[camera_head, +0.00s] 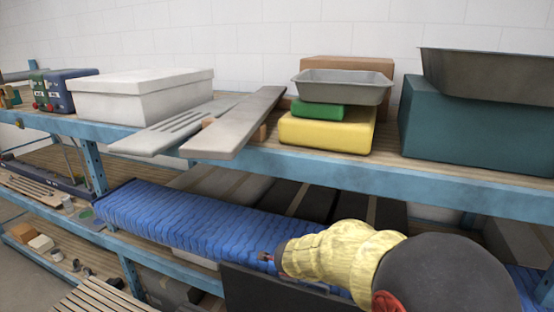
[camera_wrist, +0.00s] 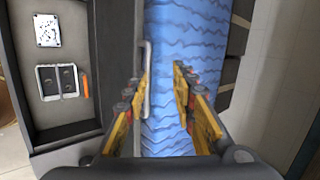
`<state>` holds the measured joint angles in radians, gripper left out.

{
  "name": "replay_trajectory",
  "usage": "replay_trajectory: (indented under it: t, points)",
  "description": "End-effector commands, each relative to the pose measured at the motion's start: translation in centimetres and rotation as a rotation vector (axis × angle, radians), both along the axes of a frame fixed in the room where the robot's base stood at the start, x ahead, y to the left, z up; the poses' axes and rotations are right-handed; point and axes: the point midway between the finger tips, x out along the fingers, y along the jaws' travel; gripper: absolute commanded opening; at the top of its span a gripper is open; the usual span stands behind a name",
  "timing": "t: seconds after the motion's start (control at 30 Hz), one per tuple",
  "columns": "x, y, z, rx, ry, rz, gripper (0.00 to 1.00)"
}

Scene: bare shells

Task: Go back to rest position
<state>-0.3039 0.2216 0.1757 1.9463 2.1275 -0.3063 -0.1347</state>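My gripper (camera_wrist: 160,78) shows in the wrist view with its two yellow-padded fingers apart. Blue ridged material (camera_wrist: 185,30) is seen beyond and between the fingers. A thin grey bar or handle (camera_wrist: 147,78) stands close by the left finger; I cannot tell whether they touch. Nothing is clearly held. In the head view my arm, in a yellow sleeve, reaches over the middle shelf from the lower right. The gripper end (camera_head: 268,257) is small and partly hidden there, just in front of the blue ridged material (camera_head: 200,222).
A dark tray (camera_wrist: 70,135) lies left of the fingers, holding a white plate (camera_wrist: 46,30), a grey two-pane piece (camera_wrist: 57,81) and an orange stick (camera_wrist: 85,84). The upper shelf edge (camera_head: 330,172) runs above my arm, bearing a white box (camera_head: 140,97), yellow case (camera_head: 325,135) and teal box (camera_head: 470,125).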

Motion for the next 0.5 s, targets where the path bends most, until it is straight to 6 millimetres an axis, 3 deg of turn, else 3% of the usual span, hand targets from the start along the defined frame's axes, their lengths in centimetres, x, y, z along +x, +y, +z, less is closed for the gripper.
replay_trajectory:
  t: [0.13,0.27,0.4,0.5]
  points:
    - [-0.2,4.1,0.8,-0.025,-0.07,0.293,0.26]
    - [-2.6,7.5,1.7,-0.053,-0.122,0.572,0.26]
    - [-7.2,9.5,1.5,-0.102,-0.144,0.862,0.26]
    - [-11.6,9.7,0.4,-0.152,-0.133,1.058,0.26]
